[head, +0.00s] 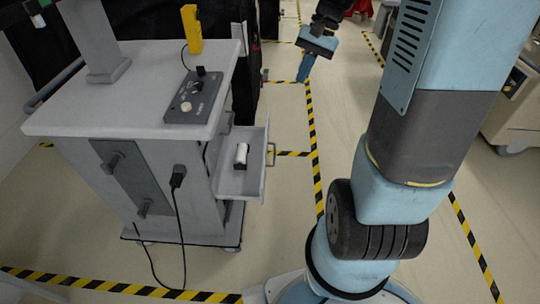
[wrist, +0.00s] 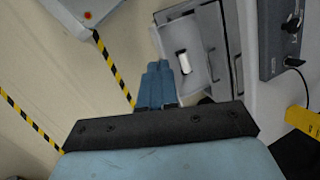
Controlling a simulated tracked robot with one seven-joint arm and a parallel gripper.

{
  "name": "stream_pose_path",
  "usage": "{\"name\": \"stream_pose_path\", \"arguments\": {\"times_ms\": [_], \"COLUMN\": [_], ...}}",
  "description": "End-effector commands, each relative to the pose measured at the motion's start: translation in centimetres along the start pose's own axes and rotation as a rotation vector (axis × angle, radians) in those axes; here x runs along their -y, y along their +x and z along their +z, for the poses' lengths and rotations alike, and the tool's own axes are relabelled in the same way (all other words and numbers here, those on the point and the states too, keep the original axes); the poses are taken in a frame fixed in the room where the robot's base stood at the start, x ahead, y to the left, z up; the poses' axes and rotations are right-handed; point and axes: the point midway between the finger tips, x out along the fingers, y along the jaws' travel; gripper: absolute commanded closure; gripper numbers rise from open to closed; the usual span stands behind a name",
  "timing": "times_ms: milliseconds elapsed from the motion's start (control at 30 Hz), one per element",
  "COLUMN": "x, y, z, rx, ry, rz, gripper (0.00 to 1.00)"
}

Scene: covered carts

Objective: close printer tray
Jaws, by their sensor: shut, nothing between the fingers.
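The printer tray (head: 241,178) is a light grey drawer standing open from the right side of the grey cart (head: 130,95). A white roll with dark ends (head: 241,155) lies in it. A handle (head: 271,154) is on the tray's outer face. In the wrist view the tray (wrist: 198,75) shows just beyond and to the right of the fingertips, with the roll (wrist: 183,63) inside. My gripper (head: 304,70) is shut and empty, above and behind the tray in the head view, apart from it. In the wrist view the blue fingers (wrist: 156,75) are together.
A control box (head: 196,97) and a yellow device (head: 192,28) sit on the cart top. A black cable (head: 178,220) hangs down the cart's front. Black and yellow tape (head: 312,130) marks the floor. Open floor lies right of the tray. Another cart (head: 515,105) stands at the far right.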

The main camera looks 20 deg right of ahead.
Motion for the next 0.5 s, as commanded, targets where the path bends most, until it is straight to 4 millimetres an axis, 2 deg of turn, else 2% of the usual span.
{"name": "stream_pose_path", "arguments": {"times_ms": [100, 500], "x": [-0.7, -3.4], "y": [1.9, 8.8], "z": [-2.5, -9.7], "rx": [0.074, 0.302], "ry": [0.072, 0.308], "rz": [-0.043, -0.214], "gripper": [1.0, 1.0]}}
